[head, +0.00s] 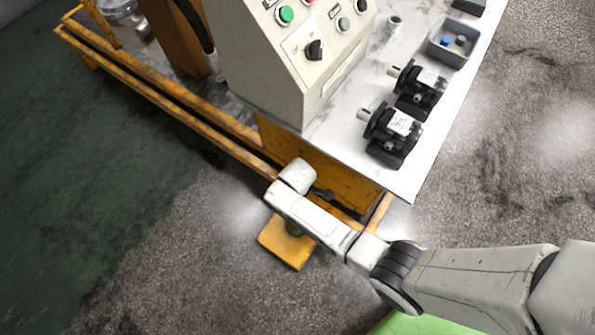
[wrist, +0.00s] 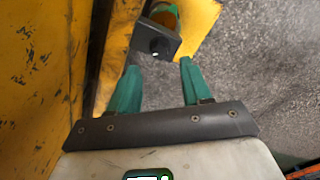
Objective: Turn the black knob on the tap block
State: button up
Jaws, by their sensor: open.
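In the wrist view, a dark grey block (wrist: 153,41) with a small white spot on its face lies just beyond my fingertips. It looks like the tap block, but I cannot make out its knob clearly. My gripper (wrist: 158,66) is open, its two green fingers apart with nothing between them. The block appears ahead of the gap, slightly left of its middle; I cannot tell whether anything touches. In the head view my arm hides most of that spot; a small dark part (head: 322,193) shows beside it, against the yellow frame.
A yellow frame wall (wrist: 40,70) stands close on my gripper's left. A yellow plate (head: 288,248) lies low beneath my arm. Above, a control box (head: 270,65) carries a black selector knob (head: 315,49). Two black motors (head: 393,137) and a grey bin (head: 440,52) stand on the white top.

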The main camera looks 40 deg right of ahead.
notch_tip(320, 180, up, 5)
jog(key=shift+r+p, duration=0.1)
jog(key=shift+p, duration=0.6)
